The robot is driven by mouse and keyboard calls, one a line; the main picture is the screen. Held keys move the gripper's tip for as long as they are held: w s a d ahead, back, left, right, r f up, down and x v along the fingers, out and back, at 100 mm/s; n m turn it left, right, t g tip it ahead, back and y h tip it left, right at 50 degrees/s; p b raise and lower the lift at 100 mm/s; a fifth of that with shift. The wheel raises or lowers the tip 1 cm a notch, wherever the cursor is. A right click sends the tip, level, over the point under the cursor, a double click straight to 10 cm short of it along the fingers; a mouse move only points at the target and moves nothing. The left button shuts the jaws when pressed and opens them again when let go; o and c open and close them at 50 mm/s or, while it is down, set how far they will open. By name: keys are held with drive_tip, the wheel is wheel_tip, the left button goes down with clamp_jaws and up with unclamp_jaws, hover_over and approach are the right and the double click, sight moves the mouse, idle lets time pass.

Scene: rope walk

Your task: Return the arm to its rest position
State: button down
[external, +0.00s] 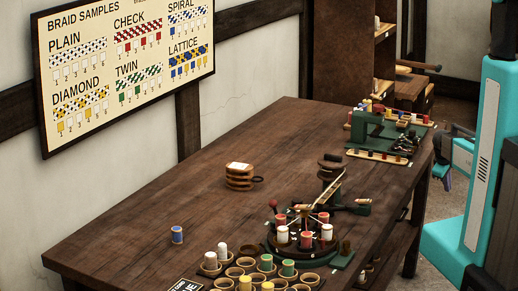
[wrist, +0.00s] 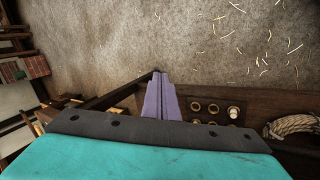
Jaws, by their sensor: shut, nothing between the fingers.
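My gripper (external: 447,182) hangs low beside the right edge of the wooden table (external: 130,225), partly hidden behind my teal column. It is clear of the table top. In the wrist view, its two purple fingers (wrist: 158,78) lie together with nothing between them. They point out over a grey floor strewn with pale fibres.
A rope coil (wrist: 293,126) and cups (wrist: 213,107) lie right of the fingers.

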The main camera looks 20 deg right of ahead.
drive_tip(key=s+a+f+m+g+y+p, duration=0.3)
drive_tip(key=s+a+f+g, duration=0.1)
drive_tip(key=s+a+f, duration=1.25)
drive_tip(key=s+a+f+g, duration=0.1)
drive_tip(key=s+a, duration=0.2)
drive_tip(key=s, duration=0.5)
drive_tip(key=s+a+f+m+g+y+p, duration=0.1)
drive_tip(key=s+a, duration=0.3)
drive_tip(key=s, duration=0.4)
drive_tip(key=s+a+f+m+g+p, duration=0.1)
drive_tip(key=s+a+g, duration=0.1)
drive_tip(key=s, duration=0.6)
drive_tip(key=shift+a+g+y, duration=0.3)
drive_tip(key=shift+a+y, duration=0.1)
drive_tip(key=shift+a, duration=0.5)
drive_tip(key=shift+w+f, duration=0.1)
